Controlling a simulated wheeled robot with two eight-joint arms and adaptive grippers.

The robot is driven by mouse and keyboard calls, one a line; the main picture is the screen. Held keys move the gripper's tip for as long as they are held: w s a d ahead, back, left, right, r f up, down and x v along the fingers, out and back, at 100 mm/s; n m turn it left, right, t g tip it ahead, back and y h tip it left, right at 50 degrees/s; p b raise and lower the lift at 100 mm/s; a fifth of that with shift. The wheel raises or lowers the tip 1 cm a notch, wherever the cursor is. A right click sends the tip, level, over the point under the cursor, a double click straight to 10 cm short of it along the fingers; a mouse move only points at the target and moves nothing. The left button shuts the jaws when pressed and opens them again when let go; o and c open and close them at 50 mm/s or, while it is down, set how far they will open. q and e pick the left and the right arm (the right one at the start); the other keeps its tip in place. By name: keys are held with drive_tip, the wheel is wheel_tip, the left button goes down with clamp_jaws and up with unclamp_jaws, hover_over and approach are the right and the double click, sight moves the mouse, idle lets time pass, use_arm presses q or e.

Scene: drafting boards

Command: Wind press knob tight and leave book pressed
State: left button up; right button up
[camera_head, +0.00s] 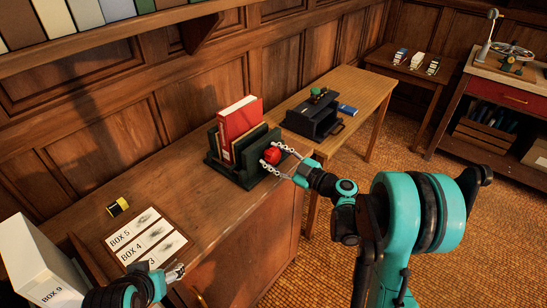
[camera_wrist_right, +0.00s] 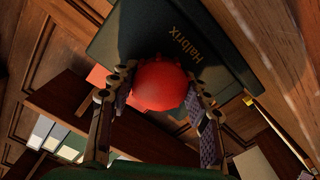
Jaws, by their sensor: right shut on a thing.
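The dark green press (camera_head: 250,170) stands near the far end of the wooden counter. A red book (camera_head: 238,118) stands upright in it, with other thin books or boards beside it. The red knob (camera_head: 271,156) is on the press's right side. My right gripper (camera_head: 272,158) is shut on the knob, one finger on each side. In the right wrist view the knob (camera_wrist_right: 160,84) sits between the fingers, in front of the dark press plate (camera_wrist_right: 190,40) marked "Halbrix". My left gripper (camera_head: 176,272) is low over the counter, away from the press; its finger opening is unclear.
Sample cards marked BOX (camera_head: 148,238), a yellow-and-black block (camera_head: 118,207) and a white BOX 9 carton (camera_head: 38,260) are at the counter's left. A second table (camera_head: 358,92) with a dark device (camera_head: 312,118) stands beyond the press. Counter between cards and press is clear.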

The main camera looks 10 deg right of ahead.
drive_tip(key=m, duration=1.6)
drive_tip(key=shift+m, duration=0.3)
drive_tip(key=m, duration=0.4)
drive_tip(key=shift+m, duration=0.3)
